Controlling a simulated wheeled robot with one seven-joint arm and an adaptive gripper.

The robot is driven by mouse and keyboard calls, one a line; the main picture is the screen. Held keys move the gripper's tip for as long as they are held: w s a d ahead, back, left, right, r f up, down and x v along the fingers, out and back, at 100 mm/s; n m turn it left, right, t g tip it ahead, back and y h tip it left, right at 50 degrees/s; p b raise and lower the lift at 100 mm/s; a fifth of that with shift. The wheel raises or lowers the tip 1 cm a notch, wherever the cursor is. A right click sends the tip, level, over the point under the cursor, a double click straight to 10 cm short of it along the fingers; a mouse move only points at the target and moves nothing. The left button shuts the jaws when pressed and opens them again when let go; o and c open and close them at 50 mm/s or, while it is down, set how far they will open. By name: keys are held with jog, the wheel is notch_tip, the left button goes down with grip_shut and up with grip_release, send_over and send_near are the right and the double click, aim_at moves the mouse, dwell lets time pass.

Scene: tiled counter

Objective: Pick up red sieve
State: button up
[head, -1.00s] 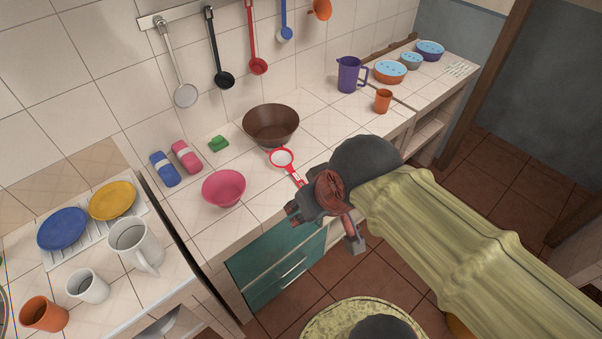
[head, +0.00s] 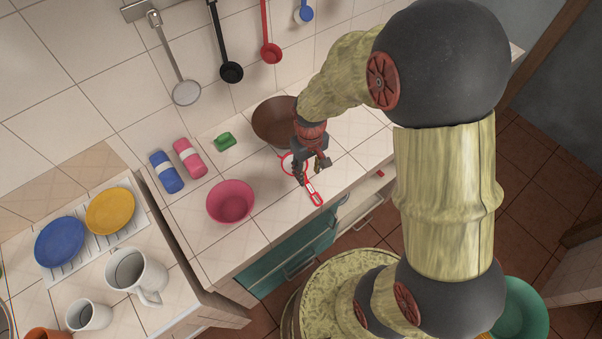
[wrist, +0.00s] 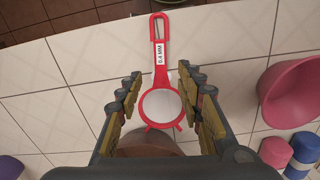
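The red sieve (head: 314,193) lies on the tiled counter near its front edge, beside the brown bowl. In the head view my gripper (head: 312,176) hangs over it, pointing down, and hides part of its round end. In the wrist view the sieve (wrist: 160,62) lies with its handle pointing up the picture and its white mesh disc low, between my two fingers. My gripper (wrist: 162,92) is open, with a finger on each side of the sieve and gaps to both. I cannot tell how high the fingertips are above the counter.
A brown bowl (head: 270,120) stands just behind the sieve, and a pink bowl (head: 231,202) to its left. A green block (head: 225,141) and pink and blue rolls (head: 189,158) lie farther left. Ladles hang on the wall. A teal drawer (head: 277,250) is below the counter edge.

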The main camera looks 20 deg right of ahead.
aim_at(307, 183)
notch_tip(307, 183, down, 7)
jog(key=shift+w+r+b, duration=0.1)
jog(key=shift+r+b, duration=0.1)
jog(key=shift+b, duration=0.45)
jog(key=shift+c, duration=0.8)
jog(key=c, duration=0.8)
grip_shut()
